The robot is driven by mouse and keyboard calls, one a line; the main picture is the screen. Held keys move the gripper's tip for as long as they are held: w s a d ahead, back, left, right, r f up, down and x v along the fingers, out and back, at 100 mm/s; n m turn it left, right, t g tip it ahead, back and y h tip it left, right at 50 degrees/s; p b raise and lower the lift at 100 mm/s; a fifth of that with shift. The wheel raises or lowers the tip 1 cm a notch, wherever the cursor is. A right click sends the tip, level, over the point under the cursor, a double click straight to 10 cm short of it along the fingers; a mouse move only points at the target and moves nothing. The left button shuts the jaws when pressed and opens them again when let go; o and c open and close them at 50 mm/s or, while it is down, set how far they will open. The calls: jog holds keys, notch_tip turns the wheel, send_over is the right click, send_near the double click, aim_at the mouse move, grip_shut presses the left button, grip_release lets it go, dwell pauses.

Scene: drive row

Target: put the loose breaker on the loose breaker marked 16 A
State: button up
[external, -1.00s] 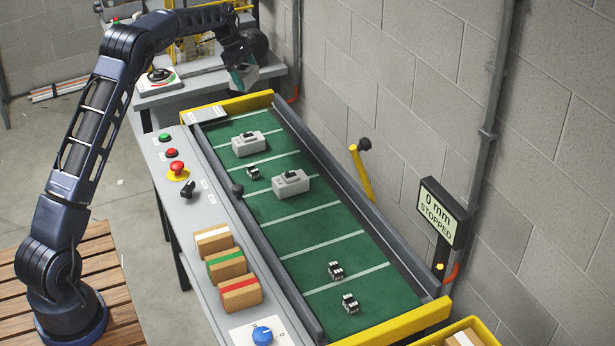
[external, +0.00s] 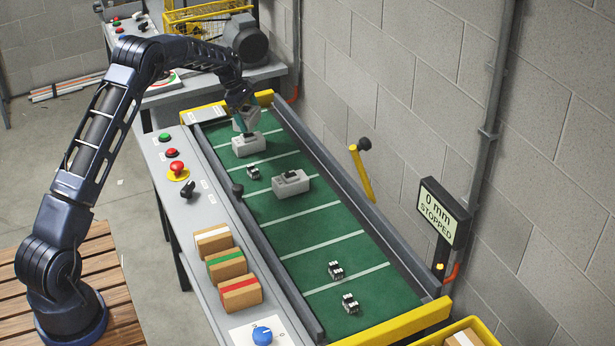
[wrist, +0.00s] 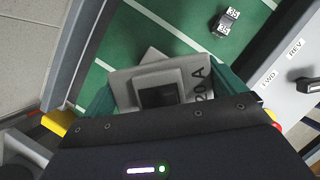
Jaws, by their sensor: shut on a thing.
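My gripper (external: 240,121) is shut on a grey breaker (external: 251,117) over the far end of the green belt. In the wrist view the held breaker (wrist: 124,90) shows a dark toggle and the mark 20 A, between the two teal fingers. A second grey breaker (external: 248,146) lies on the belt just below it; only a corner (wrist: 152,54) shows behind the held one in the wrist view. I cannot tell whether the two touch. A third grey breaker (external: 291,186) lies nearer on the belt. The marks on both belt breakers cannot be read.
A small black-and-white block (external: 253,173) lies between the belt breakers; it also shows in the wrist view (wrist: 226,22). Two more (external: 336,270) (external: 350,303) lie at the near end. Side rails (external: 340,200) edge the belt. The display (external: 440,212) reads 0 mm, STOPPED.

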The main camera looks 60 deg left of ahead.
jog(key=shift+f, duration=1.4)
jog(key=shift+f, duration=0.15)
jog(key=o, duration=0.8)
jog(key=v, duration=1.2)
jog(key=shift+r, duration=0.2)
